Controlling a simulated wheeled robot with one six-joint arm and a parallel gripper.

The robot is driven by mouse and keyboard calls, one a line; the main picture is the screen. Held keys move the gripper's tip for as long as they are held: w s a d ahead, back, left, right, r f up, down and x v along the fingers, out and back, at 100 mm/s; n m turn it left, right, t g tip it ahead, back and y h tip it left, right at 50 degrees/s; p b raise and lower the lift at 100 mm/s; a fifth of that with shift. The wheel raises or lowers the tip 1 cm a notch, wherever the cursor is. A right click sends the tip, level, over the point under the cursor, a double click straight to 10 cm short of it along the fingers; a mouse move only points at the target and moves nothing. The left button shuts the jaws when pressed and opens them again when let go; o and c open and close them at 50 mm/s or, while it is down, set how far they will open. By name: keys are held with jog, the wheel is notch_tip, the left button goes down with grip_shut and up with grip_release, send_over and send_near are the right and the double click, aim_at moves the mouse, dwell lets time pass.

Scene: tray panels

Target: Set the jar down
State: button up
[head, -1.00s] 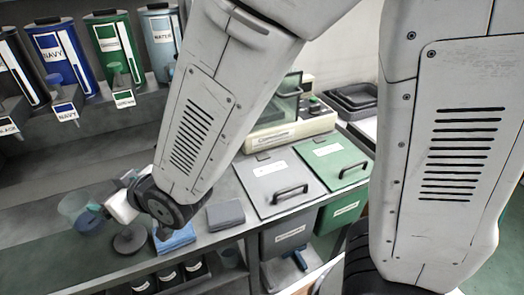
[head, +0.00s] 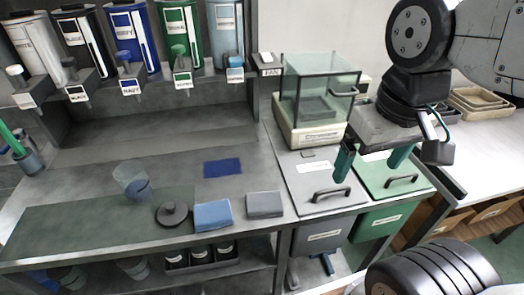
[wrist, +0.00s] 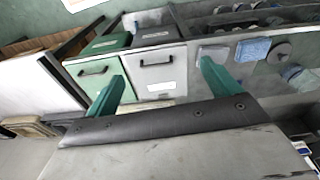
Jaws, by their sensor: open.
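The jar (head: 132,182) is a clear, tapered cup with blue contents at the bottom. It stands on the grey counter (head: 100,215) at the left in the head view, leaning slightly in the picture, with nothing holding it. My gripper (head: 372,158) is open and empty, far to the right of the jar, above the two lidded bins. In the wrist view its green fingers (wrist: 160,85) are spread wide with nothing between them.
A dark round lid (head: 172,213), a folded blue cloth (head: 213,215) and a grey cloth (head: 264,204) lie right of the jar. A blue patch (head: 222,168) lies behind them. Labelled dispensers (head: 129,40) line the back. A glass-sided box (head: 318,95) stands near my gripper.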

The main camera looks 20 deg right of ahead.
jog(key=w+a+f+n+t+y, duration=0.1)
jog(key=w+a+f+t, duration=0.1)
jog(key=w+a, duration=0.35)
jog(key=w+a+f+n+t, duration=0.1)
jog(key=w+a+n, duration=0.15)
jog(key=w, duration=0.55)
jog(key=n+t+y, duration=0.5)
jog(key=t+y, duration=0.1)
jog(key=y, duration=0.2)
send_near(123, 169)
jog(key=shift+m, duration=0.25)
jog(key=x, duration=0.8)
jog(key=shift+w+a+f, duration=0.1)
jog(key=shift+w, duration=0.1)
jog(key=c, duration=1.4)
